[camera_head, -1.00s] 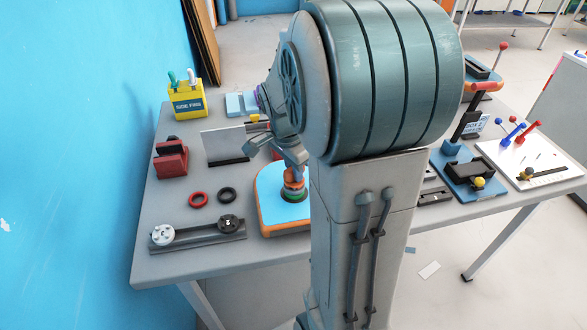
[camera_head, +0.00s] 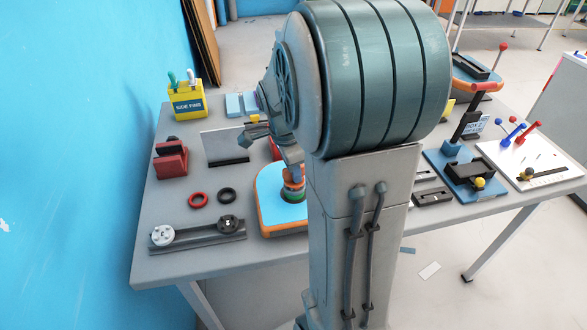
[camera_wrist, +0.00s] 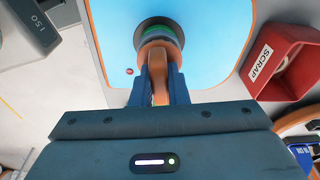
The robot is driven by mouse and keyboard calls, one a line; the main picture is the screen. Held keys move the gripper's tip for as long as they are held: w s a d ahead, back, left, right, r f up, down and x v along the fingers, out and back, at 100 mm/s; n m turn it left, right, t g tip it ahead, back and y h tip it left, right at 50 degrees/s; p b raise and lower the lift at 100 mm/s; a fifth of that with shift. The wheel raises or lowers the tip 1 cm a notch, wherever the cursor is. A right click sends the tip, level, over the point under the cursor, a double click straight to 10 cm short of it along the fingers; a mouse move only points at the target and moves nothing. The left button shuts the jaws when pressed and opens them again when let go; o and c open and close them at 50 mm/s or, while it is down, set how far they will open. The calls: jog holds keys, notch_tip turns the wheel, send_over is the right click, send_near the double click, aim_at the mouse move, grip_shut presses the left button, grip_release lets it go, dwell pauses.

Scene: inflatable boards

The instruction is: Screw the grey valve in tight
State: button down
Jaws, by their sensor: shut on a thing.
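A blue board with an orange rim (camera_head: 265,215) lies on the grey table, partly hidden by my arm. On it stands a round valve fitting (camera_head: 292,190) with orange and green bands. In the wrist view the fitting (camera_wrist: 155,34) shows a dark ring at the board, then a green band and an orange one. My gripper (camera_wrist: 158,80) is shut on an upright orange piece (camera_wrist: 158,95) that rises from the fitting's top; I cannot tell if it is one part with the valve. In the head view my gripper (camera_head: 294,170) is above the fitting. No clearly grey valve body shows.
A red ring (camera_head: 198,200) and a black ring (camera_head: 227,195) lie left of the board, behind a dark bar with two knobs (camera_head: 197,234). A red SCRAP bin (camera_wrist: 290,62) is close right of my gripper in the wrist view. A yellow box (camera_head: 188,103) stands at the back left.

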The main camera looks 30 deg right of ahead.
jog(key=shift+m+g, duration=0.3)
jog(key=shift+m, duration=1.4)
jog(key=shift+m, duration=1.7)
jog(key=shift+p, duration=0.3)
jog(key=shift+m+g+y+p, duration=0.4)
jog(key=shift+m, duration=1.3)
jog(key=shift+r+m+p, duration=0.15)
jog(key=shift+m+p, duration=0.4)
jog(key=shift+m, duration=0.45)
jog(key=shift+m+y, duration=0.3)
jog(key=shift+m, duration=0.5)
